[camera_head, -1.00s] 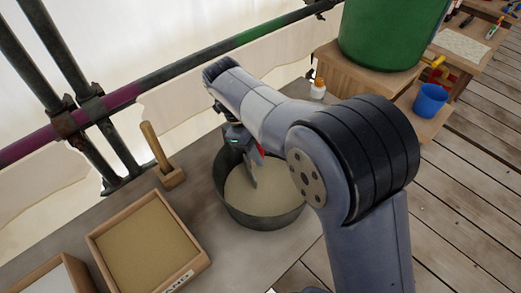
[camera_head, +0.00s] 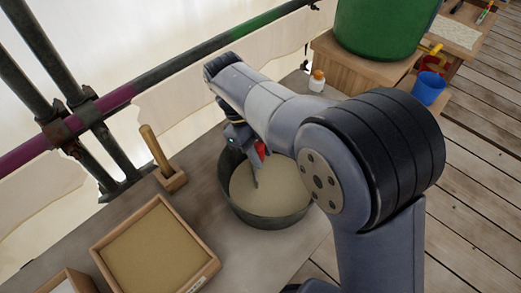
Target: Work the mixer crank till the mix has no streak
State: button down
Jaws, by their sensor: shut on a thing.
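A dark round mixing tub (camera_head: 268,217) stands on the bench and holds a pale beige mix (camera_head: 282,189). The mix looks even in the part I can see; my arm covers some of it. My gripper (camera_head: 254,157) is over the tub's left-back part, pointing down. It is shut on a red-topped piece, which I take for the crank handle (camera_head: 260,149); the fingers and arm hide most of it. A thin grey part beneath reaches down to the mix.
A wooden tray of sand (camera_head: 207,266) lies at front left, with another tray (camera_head: 69,284) beside it. A wooden-handled tool (camera_head: 156,150) stands left of the tub. A white bottle (camera_head: 317,80), a green barrel (camera_head: 375,25) and a blue cup (camera_head: 429,88) are behind and right.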

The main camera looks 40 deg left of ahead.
jog(key=c, duration=1.1)
grip_release()
jog(key=v, duration=1)
jog(key=shift+r, duration=0.4)
jog(key=shift+a, duration=0.15)
